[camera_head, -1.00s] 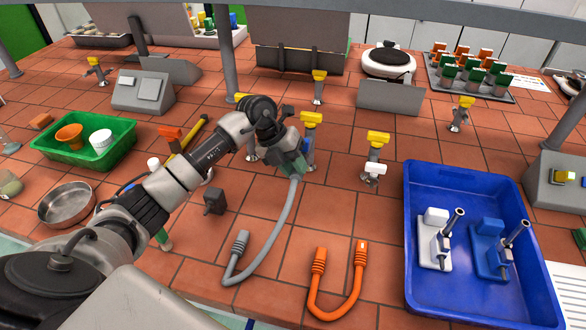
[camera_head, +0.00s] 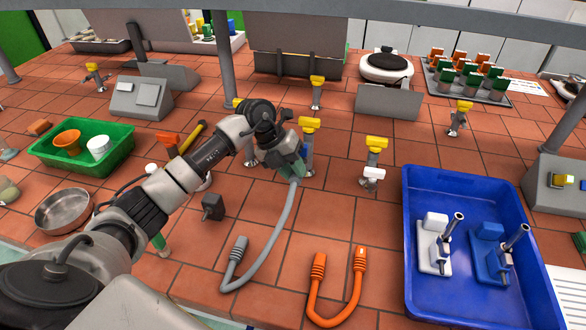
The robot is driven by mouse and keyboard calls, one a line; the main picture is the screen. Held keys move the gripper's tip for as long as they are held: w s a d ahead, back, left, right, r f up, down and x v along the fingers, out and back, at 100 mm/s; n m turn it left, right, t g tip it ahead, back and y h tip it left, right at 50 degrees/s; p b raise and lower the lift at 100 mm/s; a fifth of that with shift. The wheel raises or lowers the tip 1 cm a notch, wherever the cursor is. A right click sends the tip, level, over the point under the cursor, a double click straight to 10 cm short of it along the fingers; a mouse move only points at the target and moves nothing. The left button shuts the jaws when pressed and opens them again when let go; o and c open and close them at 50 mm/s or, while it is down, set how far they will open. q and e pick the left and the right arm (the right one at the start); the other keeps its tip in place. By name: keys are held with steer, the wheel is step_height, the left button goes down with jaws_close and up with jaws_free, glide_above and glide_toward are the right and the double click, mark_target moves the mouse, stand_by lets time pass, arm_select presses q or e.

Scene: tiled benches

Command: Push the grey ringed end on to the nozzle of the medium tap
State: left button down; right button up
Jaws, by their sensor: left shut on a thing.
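My left gripper (camera_head: 290,165) is shut on the upper end of the grey hose (camera_head: 283,225), and its fingers hide most of that end. It is just left of a yellow-handled tap (camera_head: 308,138), whose nozzle is hidden behind the gripper. I cannot tell whether the hose end touches the nozzle. The hose curves down to its free grey ringed end (camera_head: 240,247), which lies on the tiles. Another yellow-handled tap (camera_head: 375,150), with a white part low at its front, stands to the right. I cannot tell by size which tap is the medium one. My right gripper is not in view.
An orange hose (camera_head: 335,310) lies at the front. A blue tray (camera_head: 415,255) holds two burners at the right. A dark grey block (camera_head: 213,207), a metal bowl (camera_head: 63,207) and a green tray (camera_head: 60,160) are at the left. More taps stand farther back.

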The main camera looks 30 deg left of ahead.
arm_select(q)
steer(key=shift+w, duration=0.35)
stand_by(0.7)
steer(key=c, duration=0.8)
jaws_free()
steer(key=shift+c, duration=0.2)
steer(key=shift+a, duration=0.1)
steer(key=b+v, duration=0.3)
steer(key=v, duration=0.7)
steer(key=shift+a+r, duration=0.2)
steer(key=shift+r, duration=0.1)
steer(key=shift+s+f, duration=0.1)
steer(key=shift+f, duration=0.05)
